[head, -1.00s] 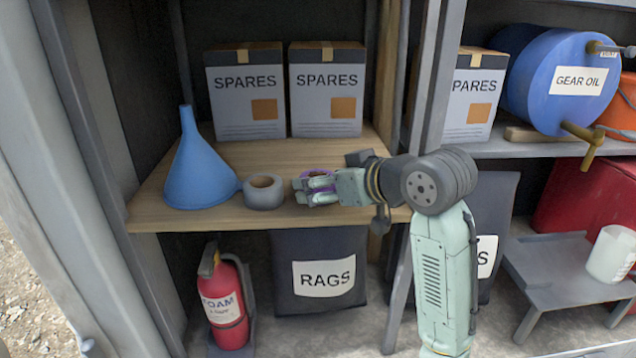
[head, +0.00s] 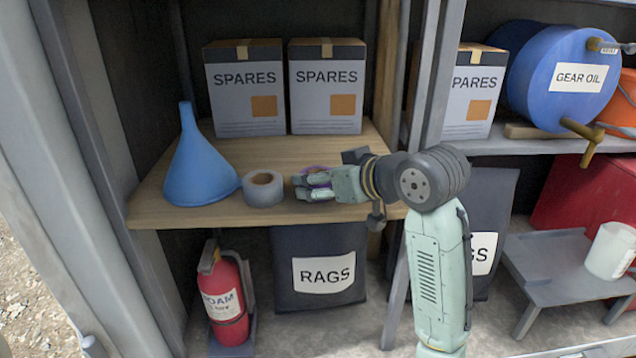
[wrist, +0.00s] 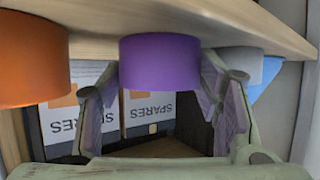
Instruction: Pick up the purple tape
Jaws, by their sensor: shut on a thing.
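The purple tape (wrist: 159,62) is a roll between my two fingers in the wrist view, where the scene appears upside down. My gripper (head: 312,186) is shut on it. In the head view only a small purple part of the tape (head: 317,169) shows behind my fingers, over the wooden shelf (head: 240,215). I cannot tell whether the tape touches the shelf or is slightly above it.
A grey tape roll (head: 263,189) stands just left of my gripper, with a blue funnel (head: 197,170) beyond it. An orange roll (wrist: 35,60) is at the left in the wrist view. Two SPARES boxes (head: 245,92) (head: 326,92) stand behind. Shelf posts stand to the right.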

